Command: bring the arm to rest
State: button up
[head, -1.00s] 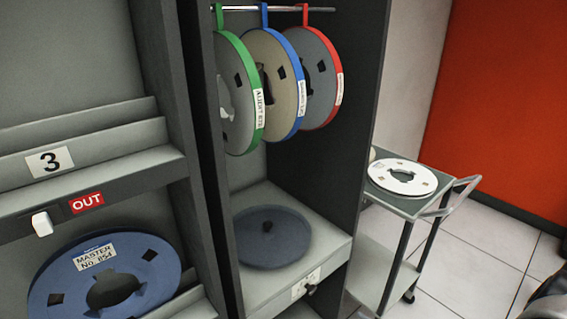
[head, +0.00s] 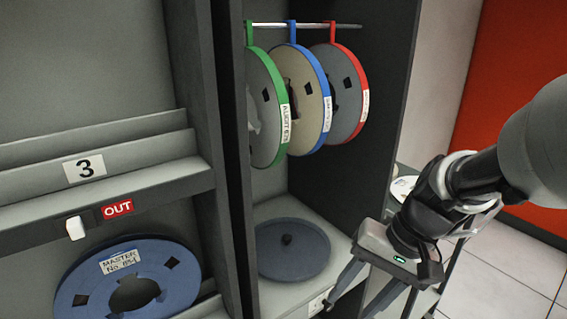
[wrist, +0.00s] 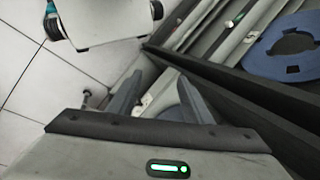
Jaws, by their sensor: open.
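My gripper (head: 352,296) hangs at the lower right of the head view, in front of the cabinet and the cart. Its fingers point down and stand apart with nothing between them. In the wrist view, my gripper's two fingers (wrist: 160,97) are also spread and empty. A dark round hub plate (head: 292,250) lies on the cabinet shelf to the left of my gripper.
Green (head: 284,130), blue (head: 325,115) and red (head: 362,100) rimmed reels hang from a rail. A blue master reel (head: 170,262) sits in the left bay under the OUT sign (head: 117,208). A cart with a white reel (head: 403,188) is partly hidden behind my arm.

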jog(key=s+d+r+n+t+h+p, duration=0.1)
jog(key=s+r+t+h+p, duration=0.1)
jog(key=r+p, duration=0.6)
jog(key=s+r+n+t+h+p, duration=0.2)
jog(key=r+p, duration=0.7)
jog(key=r, duration=0.9)
jog(key=shift+s+d+r+t, duration=0.2)
jog(key=shift+d+r+t, duration=0.15)
jog(key=shift+t, duration=0.25)
